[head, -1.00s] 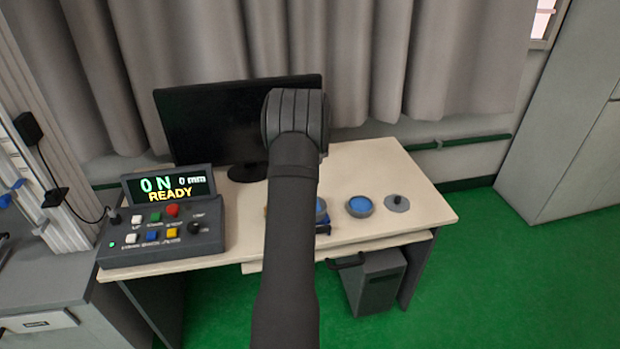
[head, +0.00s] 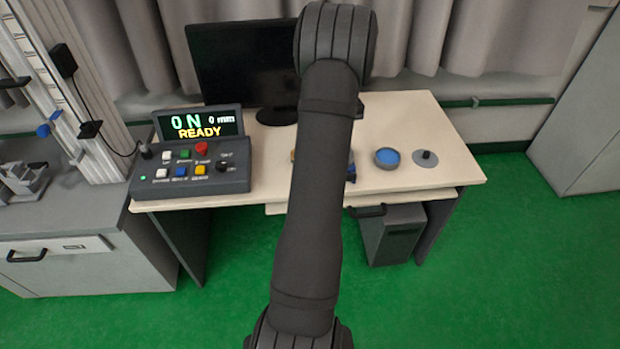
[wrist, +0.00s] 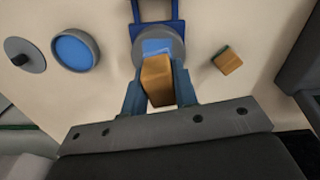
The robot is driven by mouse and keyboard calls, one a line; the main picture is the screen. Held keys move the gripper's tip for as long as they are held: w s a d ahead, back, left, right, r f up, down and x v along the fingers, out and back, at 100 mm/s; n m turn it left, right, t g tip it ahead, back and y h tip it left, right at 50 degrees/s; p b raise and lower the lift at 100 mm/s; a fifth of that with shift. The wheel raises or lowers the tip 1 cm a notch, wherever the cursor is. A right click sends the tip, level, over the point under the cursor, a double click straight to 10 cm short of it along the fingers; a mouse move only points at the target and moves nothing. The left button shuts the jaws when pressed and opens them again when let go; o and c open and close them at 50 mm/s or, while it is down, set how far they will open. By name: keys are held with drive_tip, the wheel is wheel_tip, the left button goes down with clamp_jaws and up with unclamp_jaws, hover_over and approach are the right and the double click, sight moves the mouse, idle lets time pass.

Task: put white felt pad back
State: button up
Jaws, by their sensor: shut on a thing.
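My gripper (wrist: 158,92) shows in the wrist view with its two blue-grey fingers shut on a tan-orange block (wrist: 157,78). The held block is in front of a round grey pad holder with a blue top (wrist: 158,48) and partly covers it. I cannot tell whether the block touches it. No white felt face can be made out for certain on the held block. A smaller tan block with a green edge (wrist: 228,60) lies on the table to the right. In the head view my arm hides the gripper and the held block.
A blue dish (wrist: 74,50) and a grey disc with a knob (wrist: 25,54) stand on the left in the wrist view. A blue frame (wrist: 155,10) is beyond the holder. The control box (head: 190,175) and monitor (head: 245,65) stand on the table in the head view.

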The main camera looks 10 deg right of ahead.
drive_tip(key=s+a+f+m, duration=0.2)
drive_tip(key=s, duration=1)
drive_tip(key=w+a+f, duration=0.2)
drive_tip(key=a, duration=0.1)
drive_tip(key=w+a+f, duration=0.2)
drive_tip(key=a, duration=0.1)
drive_tip(key=w+a+f, duration=0.2)
drive_tip(key=a, duration=0.1)
drive_tip(key=shift+w+a+f, duration=0.15)
drive_tip(key=shift+w+a, duration=0.05)
drive_tip(key=shift+w, duration=0.05)
drive_tip(key=shift+f, duration=2)
drive_tip(key=o, duration=1)
drive_tip(key=shift+f, duration=0.1)
